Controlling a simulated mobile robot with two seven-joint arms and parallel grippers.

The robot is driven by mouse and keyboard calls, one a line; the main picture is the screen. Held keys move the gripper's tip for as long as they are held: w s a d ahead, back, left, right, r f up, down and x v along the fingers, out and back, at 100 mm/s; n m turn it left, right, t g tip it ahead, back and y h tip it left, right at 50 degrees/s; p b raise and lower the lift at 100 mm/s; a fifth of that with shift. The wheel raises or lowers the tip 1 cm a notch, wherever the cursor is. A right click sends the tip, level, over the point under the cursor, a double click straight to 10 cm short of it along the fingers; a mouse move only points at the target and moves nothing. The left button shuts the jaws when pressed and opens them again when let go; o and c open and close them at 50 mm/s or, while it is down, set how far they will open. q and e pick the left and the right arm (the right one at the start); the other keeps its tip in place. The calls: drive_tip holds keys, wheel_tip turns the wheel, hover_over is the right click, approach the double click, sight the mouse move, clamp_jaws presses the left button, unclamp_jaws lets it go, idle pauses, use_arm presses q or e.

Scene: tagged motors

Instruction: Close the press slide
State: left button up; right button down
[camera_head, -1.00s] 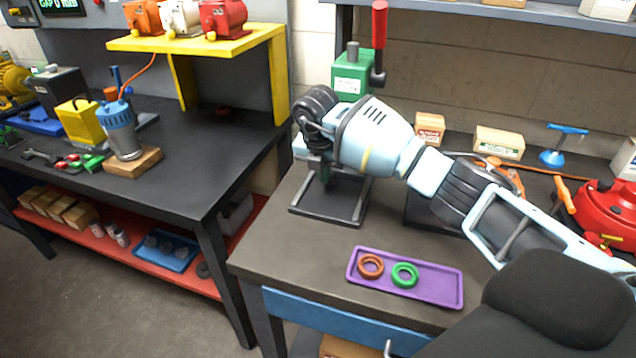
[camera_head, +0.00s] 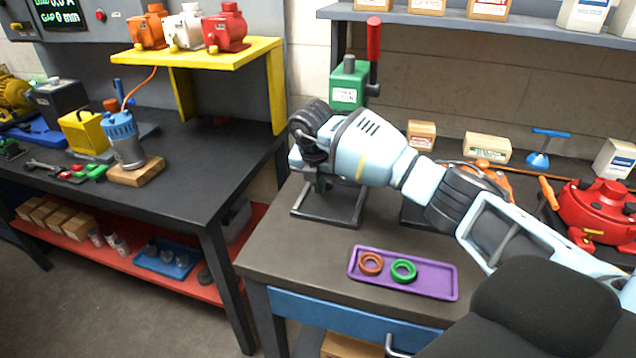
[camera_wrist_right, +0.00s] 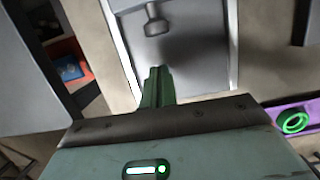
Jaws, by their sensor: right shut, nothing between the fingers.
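The press has a green head (camera_head: 348,85) with a red-handled lever, at the back of the right bench. Its grey base frame (camera_head: 330,218) sticks out toward the front. My right arm hides the press's middle in the head view. My right gripper (camera_wrist_right: 157,82) is shut and empty, pointing down in front of the press; in the head view it is mostly hidden behind its wrist. In the right wrist view a pale grey plate (camera_wrist_right: 192,70), possibly the slide, lies beyond the fingertips, with a grey knob (camera_wrist_right: 154,18) on it. Contact cannot be told. My left gripper is out of view.
A purple tray (camera_head: 436,279) with an orange ring and a green ring lies at the bench front. Small boxes (camera_head: 487,147) and a red machine (camera_head: 600,210) stand right and behind. A gap separates this bench from the left bench (camera_head: 185,185).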

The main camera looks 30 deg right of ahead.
drive_tip(key=shift+s+a, duration=0.2)
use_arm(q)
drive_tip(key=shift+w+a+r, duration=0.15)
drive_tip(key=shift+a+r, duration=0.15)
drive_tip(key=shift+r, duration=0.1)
use_arm(e)
drive_tip(key=v, duration=1)
drive_tip(key=shift+a+f, duration=0.15)
